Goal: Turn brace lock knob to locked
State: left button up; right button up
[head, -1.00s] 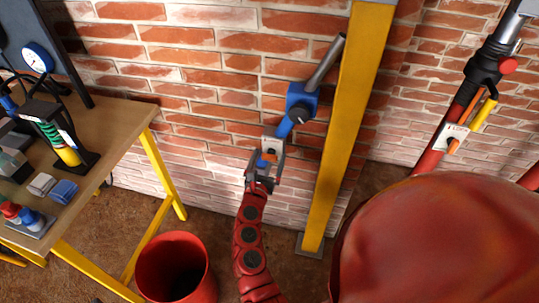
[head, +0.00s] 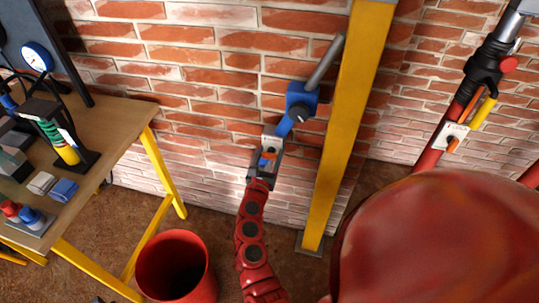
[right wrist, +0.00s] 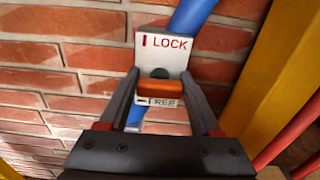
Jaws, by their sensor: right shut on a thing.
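The brace lock's white plate (right wrist: 160,52) is on the blue brace (head: 285,126) by the yellow post. In the right wrist view it reads LOCK at the top and FREE at the bottom. The orange knob (right wrist: 163,88) lies crosswise just above FREE, with a dark hub behind it. My right gripper (right wrist: 164,92) is shut on the knob, one finger at each end of it. In the head view the knob (head: 267,160) is small and partly hidden by the right gripper (head: 264,164). My left gripper is not in view.
The yellow post (head: 348,130) stands close right of the brace. A red bin (head: 148,270) is on the floor, left of my arm. A workbench (head: 120,125) with tools is at left. Another lock plate (head: 444,136) with an orange handle is on a red brace at right.

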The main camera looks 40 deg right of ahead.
jog(key=shift+f+n+b, duration=0.1)
jog(key=shift+n+b, duration=0.3)
jog(key=shift+n, duration=1.8)
jog(key=n, duration=0.2)
jog(key=shift+w+a+n+p, duration=0.1)
jog(key=shift+w+n+p, duration=0.05)
jog(key=shift+n+p, duration=0.2)
jog(key=n+p, duration=0.2)
jog(key=n, duration=0.3)
jog(key=shift+n, duration=0.25)
jog(key=shift+n+p, duration=0.9)
jog(key=shift+n, duration=0.3)
jog(key=shift+f+n+p, duration=0.1)
jog(key=shift+n+p, duration=0.65)
jog(key=shift+n, duration=0.55)
jog(key=shift+a, duration=0.1)
